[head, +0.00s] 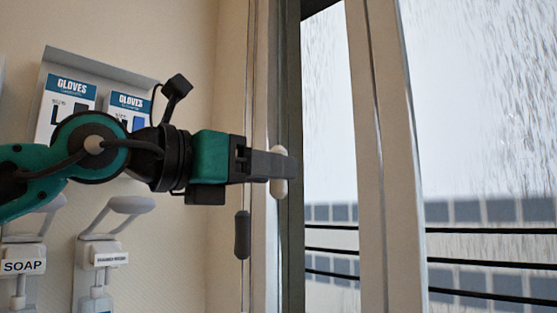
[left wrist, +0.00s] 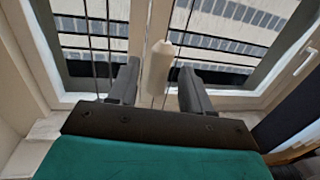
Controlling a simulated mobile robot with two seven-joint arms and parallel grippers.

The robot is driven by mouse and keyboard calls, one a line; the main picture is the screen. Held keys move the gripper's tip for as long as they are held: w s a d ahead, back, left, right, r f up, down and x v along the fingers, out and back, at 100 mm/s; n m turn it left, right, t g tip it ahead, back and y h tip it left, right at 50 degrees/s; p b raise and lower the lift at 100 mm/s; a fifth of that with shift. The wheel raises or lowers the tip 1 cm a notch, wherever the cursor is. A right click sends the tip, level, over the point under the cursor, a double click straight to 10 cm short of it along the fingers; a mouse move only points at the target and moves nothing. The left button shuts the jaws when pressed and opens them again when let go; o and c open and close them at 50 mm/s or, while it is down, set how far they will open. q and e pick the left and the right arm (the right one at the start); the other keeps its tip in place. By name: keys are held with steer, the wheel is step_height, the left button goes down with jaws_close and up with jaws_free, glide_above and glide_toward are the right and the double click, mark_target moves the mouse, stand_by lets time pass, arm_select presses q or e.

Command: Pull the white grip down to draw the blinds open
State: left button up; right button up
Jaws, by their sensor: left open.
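The white grip (head: 279,183) hangs upright on a thin cord in front of the window frame in the head view. In the left wrist view the white grip (left wrist: 158,68) is between the two dark fingers of my left gripper (left wrist: 156,85), with a gap on each side. In the head view my left gripper (head: 282,166) comes in from the left, level with the grip, and its fingers cover the grip's middle. The left gripper is open. A dark grey grip (head: 242,235) hangs on another cord below and left of it. My right gripper is not in view.
The window (head: 470,110) with its pale frame post (head: 375,150) fills the right side. Glove boxes (head: 70,88) are in a wall holder at the left, above a soap dispenser (head: 24,262) and a second dispenser (head: 103,255). A window handle (left wrist: 305,62) shows in the left wrist view.

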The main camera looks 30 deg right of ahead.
arm_select(q)
steer(key=shift+w+d, duration=0.25)
steer(key=shift+d, duration=0.95)
steer(key=shift+c, duration=0.5)
jaws_close()
